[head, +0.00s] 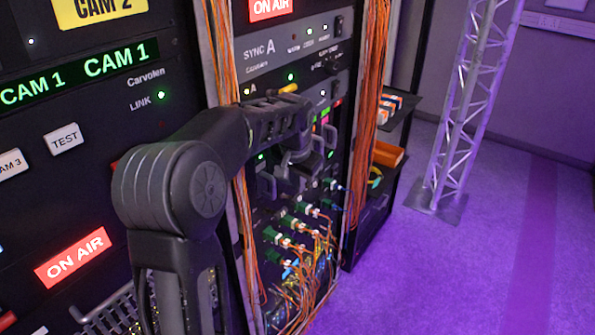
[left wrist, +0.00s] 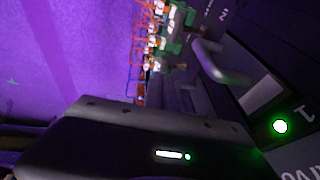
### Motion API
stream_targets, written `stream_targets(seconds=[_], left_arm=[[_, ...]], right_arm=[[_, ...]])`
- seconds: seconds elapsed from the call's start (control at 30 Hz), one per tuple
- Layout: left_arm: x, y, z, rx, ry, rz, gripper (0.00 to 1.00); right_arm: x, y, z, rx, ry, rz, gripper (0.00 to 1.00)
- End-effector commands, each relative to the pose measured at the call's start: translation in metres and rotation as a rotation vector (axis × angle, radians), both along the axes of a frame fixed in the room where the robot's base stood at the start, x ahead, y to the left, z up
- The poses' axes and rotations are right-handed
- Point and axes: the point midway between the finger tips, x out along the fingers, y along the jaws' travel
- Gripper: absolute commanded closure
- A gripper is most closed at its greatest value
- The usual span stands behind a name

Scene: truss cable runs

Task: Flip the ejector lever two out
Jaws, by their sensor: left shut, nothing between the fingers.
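My left gripper (head: 300,172) is shut and empty, in front of the equipment rack among the card modules. Its dark fingers blend with the dark panel, so I cannot tell whether they touch anything. A pale grey handle-like lever (head: 267,186) shows just left of the gripper, and another (head: 331,136) shows to its right. In the left wrist view a rounded grey handle (left wrist: 219,66) stands out from the module front, close to the camera. I cannot read which lever is number two; the arm hides part of the row. My right gripper is not in view.
Green connectors (head: 285,240) with orange cables crowd the rack below the gripper. Orange cable bundles (head: 372,90) run down the rack's side. A side shelf (head: 388,155) holds an orange box. A truss tower (head: 468,110) stands at right on open purple floor (head: 450,270).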

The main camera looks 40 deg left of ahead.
Motion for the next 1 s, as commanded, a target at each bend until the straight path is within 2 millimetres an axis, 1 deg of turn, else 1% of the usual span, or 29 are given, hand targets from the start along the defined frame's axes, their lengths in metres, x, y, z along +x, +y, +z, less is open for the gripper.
stream_targets(seconds=[0.1,0.23,0.63,1.0], left_arm=[[0.004,0.003,-0.014,0.001,0.002,0.001,1.00],[0.006,0.004,-0.021,0.000,0.001,0.000,1.00],[0.007,0.004,-0.023,0.002,-0.001,-0.001,1.00],[0.007,0.000,-0.027,0.054,0.001,0.000,1.00]], right_arm=[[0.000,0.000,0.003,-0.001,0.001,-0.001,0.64],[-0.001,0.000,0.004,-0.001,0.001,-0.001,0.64],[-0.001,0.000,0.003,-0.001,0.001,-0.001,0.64],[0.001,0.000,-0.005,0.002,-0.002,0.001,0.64]])
